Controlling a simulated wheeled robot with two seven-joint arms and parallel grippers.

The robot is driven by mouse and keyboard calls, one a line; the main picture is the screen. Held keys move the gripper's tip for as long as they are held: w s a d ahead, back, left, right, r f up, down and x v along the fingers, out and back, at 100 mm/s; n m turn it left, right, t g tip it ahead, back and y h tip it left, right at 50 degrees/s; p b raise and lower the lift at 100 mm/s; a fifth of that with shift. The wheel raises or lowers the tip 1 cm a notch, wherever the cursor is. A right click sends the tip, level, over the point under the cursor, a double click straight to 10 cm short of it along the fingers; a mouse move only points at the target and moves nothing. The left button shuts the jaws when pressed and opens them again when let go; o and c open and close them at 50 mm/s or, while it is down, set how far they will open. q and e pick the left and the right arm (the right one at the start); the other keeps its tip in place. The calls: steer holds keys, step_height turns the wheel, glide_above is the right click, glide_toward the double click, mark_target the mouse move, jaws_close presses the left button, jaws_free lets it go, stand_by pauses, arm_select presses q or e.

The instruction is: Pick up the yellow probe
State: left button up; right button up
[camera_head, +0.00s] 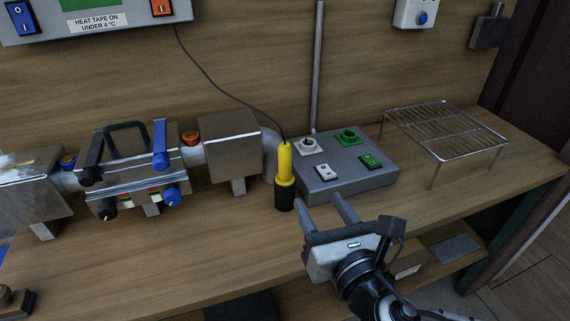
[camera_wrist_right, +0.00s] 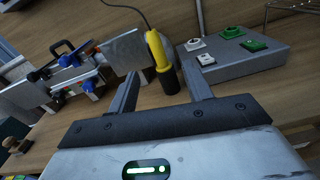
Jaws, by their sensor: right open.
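The yellow probe (camera_head: 285,164) stands upright on the wooden bench, in or on a black base (camera_head: 285,194), with a thin dark cable rising from its top. It stands just left of the grey socket box. The probe also shows in the right wrist view (camera_wrist_right: 157,52), ahead of my fingers and between their lines. My right gripper (camera_head: 321,204) is open and empty, to the right of the probe's base and nearer the front edge. Its two fingers show in the right wrist view (camera_wrist_right: 162,85), apart from each other. My left gripper is not in view.
The grey box (camera_head: 340,185) with green and white sockets stands close right of the probe. A wire rack (camera_head: 445,128) is farther right. Valve pipework with blue handles (camera_head: 130,175) fills the left. The probe's cable (camera_head: 215,82) runs up to a wall panel.

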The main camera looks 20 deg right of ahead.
steer(key=n, duration=0.1)
steer(key=p, duration=0.1)
glide_toward(288, 157)
steer(key=shift+n+y, duration=0.3)
steer(key=w, duration=0.5)
steer(key=shift+w+d, duration=0.1)
steer(key=shift+d, duration=0.05)
steer(key=shift+w+a+f+p, duration=0.1)
steer(key=shift+w+p, duration=0.1)
steer(key=shift+w, duration=1.35)
steer(key=shift+w+a+f+p, duration=0.1)
steer(key=shift+w+p, duration=0.05)
steer(key=shift+w, duration=1.45)
steer(key=c, duration=1.1)
